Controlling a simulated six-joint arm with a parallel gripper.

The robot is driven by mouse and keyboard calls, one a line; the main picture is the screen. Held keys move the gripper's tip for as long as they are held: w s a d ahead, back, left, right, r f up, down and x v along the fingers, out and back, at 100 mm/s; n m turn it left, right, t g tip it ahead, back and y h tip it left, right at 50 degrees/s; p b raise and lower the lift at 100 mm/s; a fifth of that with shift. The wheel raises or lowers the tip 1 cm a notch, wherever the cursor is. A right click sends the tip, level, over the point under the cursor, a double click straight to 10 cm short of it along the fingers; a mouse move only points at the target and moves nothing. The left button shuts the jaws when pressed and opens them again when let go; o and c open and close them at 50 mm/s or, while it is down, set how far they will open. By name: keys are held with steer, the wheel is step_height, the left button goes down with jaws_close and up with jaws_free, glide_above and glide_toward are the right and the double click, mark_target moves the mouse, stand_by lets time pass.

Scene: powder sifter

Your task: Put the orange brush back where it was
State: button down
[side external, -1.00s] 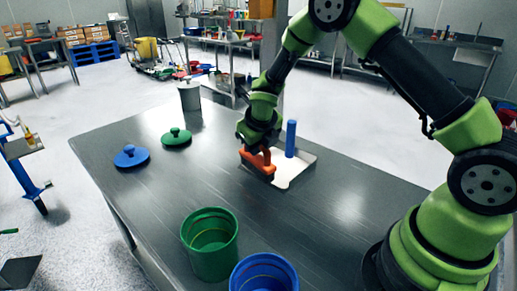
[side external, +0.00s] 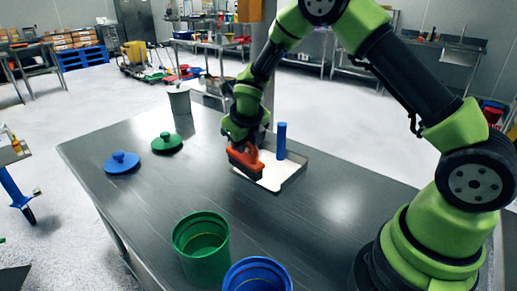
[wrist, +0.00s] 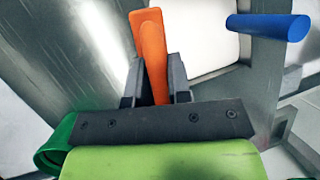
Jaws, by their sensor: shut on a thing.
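The orange brush (side external: 246,163) is held in my gripper (side external: 243,142), low at the left edge of a shallow white tray (side external: 275,180). In the wrist view the orange brush handle (wrist: 151,55) stands between the two dark fingers of my gripper (wrist: 156,82), which are shut on it. A blue upright handle (side external: 282,141) rises at the tray's back; it also shows at the top right of the wrist view (wrist: 268,26). I cannot tell whether the brush touches the tray or table.
A green bucket (side external: 202,250) and a blue bucket (side external: 257,275) stand at the table's front. A blue lid (side external: 122,163) and a green lid (side external: 167,143) lie at the left. A grey container (side external: 180,101) stands at the back. The table's middle is clear.

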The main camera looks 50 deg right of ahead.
steer(key=r, duration=1)
steer(key=shift+s+d+r, duration=0.1)
steer(key=shift+d+r, duration=0.15)
steer(key=shift+r, duration=0.05)
steer(key=s+d+m+g+h, duration=0.2)
steer(key=s+d+m+g, duration=0.4)
steer(key=s+d+m, duration=1.15)
steer(key=shift+n, duration=0.65)
steer(key=shift+s+d+f, duration=0.15)
steer(key=shift+d+f, duration=0.2)
steer(key=shift+f, duration=2.2)
steer(key=shift+s+d+f, duration=0.1)
steer(key=shift+d+f, duration=0.25)
steer(key=shift+f, duration=2.2)
steer(key=shift+s+d+f, duration=0.15)
steer(key=shift+d+f, duration=0.2)
steer(key=shift+f, duration=2.2)
steer(key=c, duration=1.1)
jaws_free()
steer(key=shift+f, duration=0.15)
steer(key=shift+o, duration=0.2)
